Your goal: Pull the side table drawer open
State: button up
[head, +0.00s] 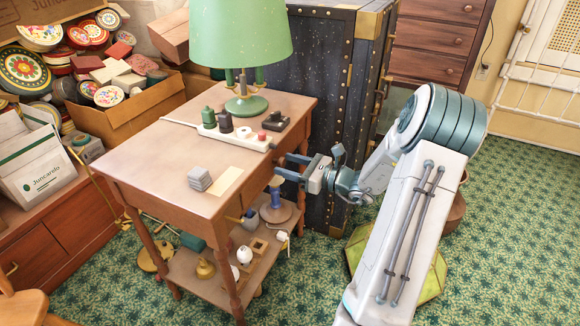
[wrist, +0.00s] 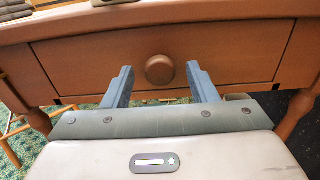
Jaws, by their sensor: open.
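The wooden side table (head: 150,165) stands in the middle of the head view with a green lamp on top. Its drawer front (wrist: 222,50) fills the upper wrist view and looks flush with the table frame. A round wooden knob (wrist: 159,69) sits at the middle of the drawer front; in the head view it shows as a small knob (head: 276,181) by the fingers. My gripper (wrist: 161,78) is open, with one finger on each side of the knob and a gap on both sides. The fingers also show in the head view (head: 280,168) beside the table edge.
A green lamp (head: 243,40), a white power strip (head: 218,131) and small items stand on the tabletop. The lower shelf (head: 210,280) holds several objects. A dark studded trunk (head: 325,80) stands close behind my gripper. Patterned carpet (head: 510,240) is open at the right.

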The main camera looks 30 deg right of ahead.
grip_shut()
jog(key=p+v, duration=0.7)
jog(key=v, duration=1.2)
jog(key=shift+f, duration=0.1)
grip_release()
jog(key=shift+d, duration=0.1)
jog(key=p+v, duration=0.2)
jog(key=v, duration=1.1)
jog(key=shift+s+d, duration=0.2)
jog(key=shift+s, duration=0.15)
jog(key=shift+w, duration=0.1)
